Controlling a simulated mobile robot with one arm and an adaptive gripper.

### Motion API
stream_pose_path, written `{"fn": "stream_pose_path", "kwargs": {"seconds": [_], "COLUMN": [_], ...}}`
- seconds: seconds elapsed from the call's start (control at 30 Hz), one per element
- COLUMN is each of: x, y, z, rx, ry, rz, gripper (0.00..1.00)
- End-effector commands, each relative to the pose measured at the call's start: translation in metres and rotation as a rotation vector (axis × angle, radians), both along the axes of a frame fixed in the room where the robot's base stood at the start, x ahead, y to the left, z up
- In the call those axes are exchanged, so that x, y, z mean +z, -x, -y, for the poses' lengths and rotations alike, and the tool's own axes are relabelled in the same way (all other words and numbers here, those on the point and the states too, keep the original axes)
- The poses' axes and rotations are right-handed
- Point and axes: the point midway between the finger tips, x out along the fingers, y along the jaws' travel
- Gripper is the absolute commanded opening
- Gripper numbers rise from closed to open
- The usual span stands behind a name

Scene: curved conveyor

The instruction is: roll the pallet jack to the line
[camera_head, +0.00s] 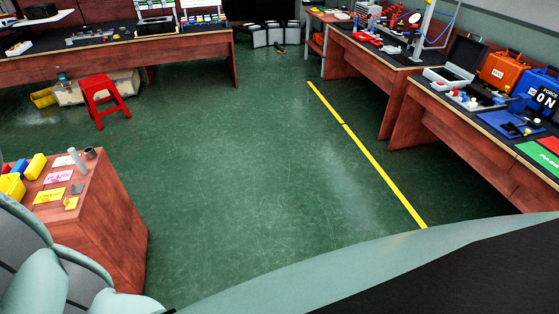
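A yellow line (385,176) is marked on the green floor. It runs from the upper middle down to the right, with a small break partway, in front of the right-hand benches. I see no pallet jack in this view. My gripper is not in view. Pale rounded parts at the lower left and a pale curved edge with a dark surface at the lower right look like my own body and hide the floor there.
The floor (240,170) in the middle is clear. A wooden cabinet (100,230) with yellow items stands at the left. A red stool (103,100) stands by the back bench (190,50). Wooden benches (475,145) with cases and tools line the right side.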

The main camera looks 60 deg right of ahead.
Motion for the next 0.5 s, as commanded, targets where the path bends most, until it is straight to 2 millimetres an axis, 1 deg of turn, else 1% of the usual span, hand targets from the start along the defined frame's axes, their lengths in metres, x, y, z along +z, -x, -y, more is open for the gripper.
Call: {"fn": "stream_pose_path", "kwargs": {"seconds": [0.03,0.47,0.5], "x": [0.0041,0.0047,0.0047], "y": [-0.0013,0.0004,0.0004], "z": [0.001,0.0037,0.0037], "rx": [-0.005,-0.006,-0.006], "ry": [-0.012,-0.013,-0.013], "rz": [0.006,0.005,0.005], "gripper": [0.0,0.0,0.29]}}
